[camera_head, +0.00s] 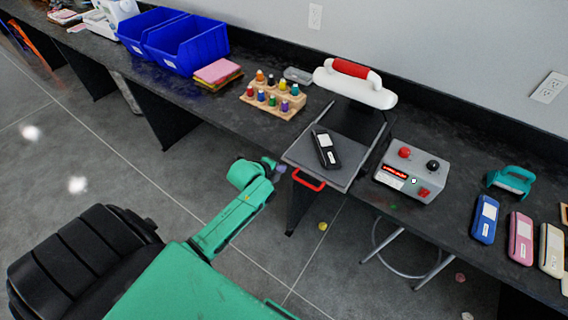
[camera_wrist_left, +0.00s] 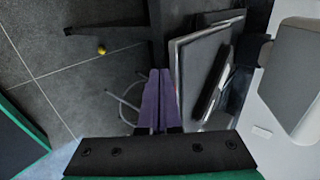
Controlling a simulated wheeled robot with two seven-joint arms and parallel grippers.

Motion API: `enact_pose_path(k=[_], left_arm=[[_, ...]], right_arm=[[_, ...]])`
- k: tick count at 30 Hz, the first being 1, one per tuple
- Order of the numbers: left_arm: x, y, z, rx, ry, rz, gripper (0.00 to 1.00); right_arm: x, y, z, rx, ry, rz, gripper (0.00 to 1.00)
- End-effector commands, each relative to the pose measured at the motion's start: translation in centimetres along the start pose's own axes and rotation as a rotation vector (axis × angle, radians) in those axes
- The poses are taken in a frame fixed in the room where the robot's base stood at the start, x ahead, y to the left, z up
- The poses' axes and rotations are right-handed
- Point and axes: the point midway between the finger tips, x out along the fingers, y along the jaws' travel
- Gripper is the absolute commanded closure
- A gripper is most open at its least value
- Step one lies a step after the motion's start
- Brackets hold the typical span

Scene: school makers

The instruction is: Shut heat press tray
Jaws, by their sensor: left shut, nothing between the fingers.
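The heat press stands on the dark counter, with a white upper arm and red grip (camera_head: 354,70). Its grey tray (camera_head: 343,171) sticks out over the counter's front edge, with a red handle (camera_head: 308,181) at its front. A black device with a white label (camera_head: 326,150) lies on the tray. My left gripper (camera_head: 279,169) is just left of the tray's front corner. In the left wrist view its purple fingers (camera_wrist_left: 156,98) are together and empty, beside the edge of the tray (camera_wrist_left: 190,72). The handle cannot be made out there. My right gripper is out of view.
A grey control box (camera_head: 411,171) stands right of the press. A wooden rack of small bottles (camera_head: 273,98) stands to its left, with blue bins (camera_head: 188,43) further left. A stool (camera_head: 405,252) is under the counter. The floor in front is mostly open.

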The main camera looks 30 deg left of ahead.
Motion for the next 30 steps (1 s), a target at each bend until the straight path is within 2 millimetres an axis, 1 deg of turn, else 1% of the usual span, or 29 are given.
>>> enact_pose_path(k=[1,5,16,20,26,30], left_arm=[[0.4,-0.8,0.0,-0.003,0.001,0.0,1.0],[1.3,-1.4,-0.1,-0.002,0.001,0.001,1.0],[1.5,-1.4,0.0,-0.001,0.001,0.002,1.0],[1.9,-1.7,0.0,0.001,0.001,0.0,1.0],[3.7,-3.1,0.1,0.002,-0.001,0.0,1.0],[5.2,-4.6,0.1,0.002,-0.002,0.0,1.0]], right_arm=[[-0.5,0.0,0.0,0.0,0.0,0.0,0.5],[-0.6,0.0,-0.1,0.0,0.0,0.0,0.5],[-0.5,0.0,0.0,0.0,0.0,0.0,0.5],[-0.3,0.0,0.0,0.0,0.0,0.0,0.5],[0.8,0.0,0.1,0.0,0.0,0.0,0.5],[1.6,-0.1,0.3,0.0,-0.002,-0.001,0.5]])
